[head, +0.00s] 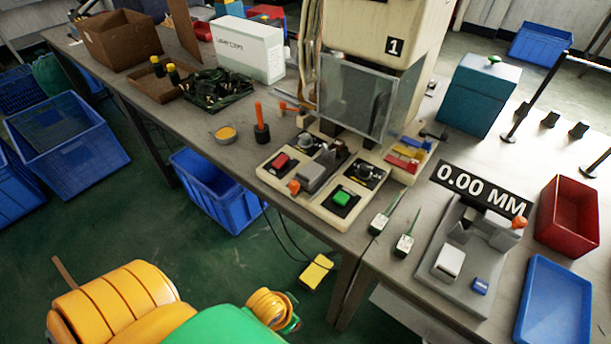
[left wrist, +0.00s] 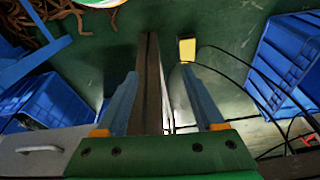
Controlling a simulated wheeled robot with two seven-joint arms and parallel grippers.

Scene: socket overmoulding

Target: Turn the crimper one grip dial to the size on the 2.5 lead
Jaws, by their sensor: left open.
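The crimper marked 1 (head: 380,75) stands at the table's back, with a clear guard in front. Its cream base (head: 330,205) carries a red button (head: 281,160), a green button (head: 342,198) and two round grey knobs, a left knob (head: 306,141) and a right knob (head: 367,172). I cannot tell which is the grip dial, nor read any setting. Two leads with pale tags, one lead (head: 379,222) and another lead (head: 404,245), lie right of the base; their sizes are unreadable. My left gripper (left wrist: 163,98) is open and empty, above the floor by the table. My right gripper is out of view.
A grey gauge (head: 450,262) with a 0.00 MM display (head: 482,188) stands right of the leads. A red bin (head: 568,215) and a blue tray (head: 553,305) are at far right. A yellow tin (head: 225,134) is left of the crimper. A blue crate (head: 215,190) sits below the table.

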